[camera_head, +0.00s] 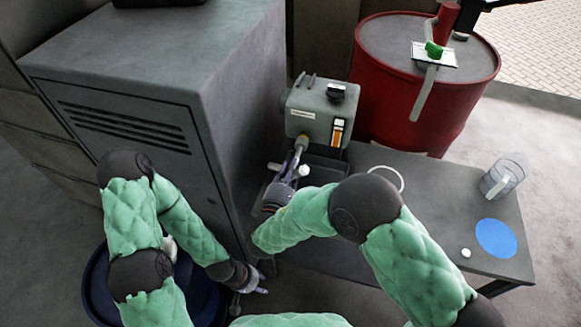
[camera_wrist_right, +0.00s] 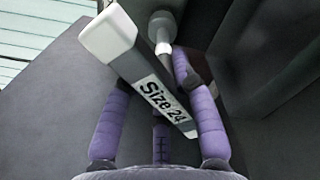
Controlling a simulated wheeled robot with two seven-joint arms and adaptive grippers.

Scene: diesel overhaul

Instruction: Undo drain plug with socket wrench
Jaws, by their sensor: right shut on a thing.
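My right gripper (camera_head: 290,178) is shut on the socket wrench, a grey bar marked "Size 24" with a pale block-shaped end (camera_wrist_right: 158,90). In the right wrist view its purple fingers (camera_wrist_right: 160,110) stand on both sides of the bar. A pale round fitting on a rod (camera_wrist_right: 161,35) lies just behind the wrench; I cannot tell whether they touch, or whether this is the drain plug. In the head view this gripper is below the grey machine (camera_head: 318,112). My left gripper (camera_head: 257,291) is low beside the cabinet; its finger opening is unclear.
A tall grey cabinet (camera_head: 150,75) stands close on the left. A dark blue drum (camera_head: 97,290) is below it. A red barrel (camera_head: 425,95) is at the back right. The grey bench (camera_head: 430,205) carries a clear beaker (camera_head: 502,180) and blue disc (camera_head: 496,238); its middle is mostly clear.

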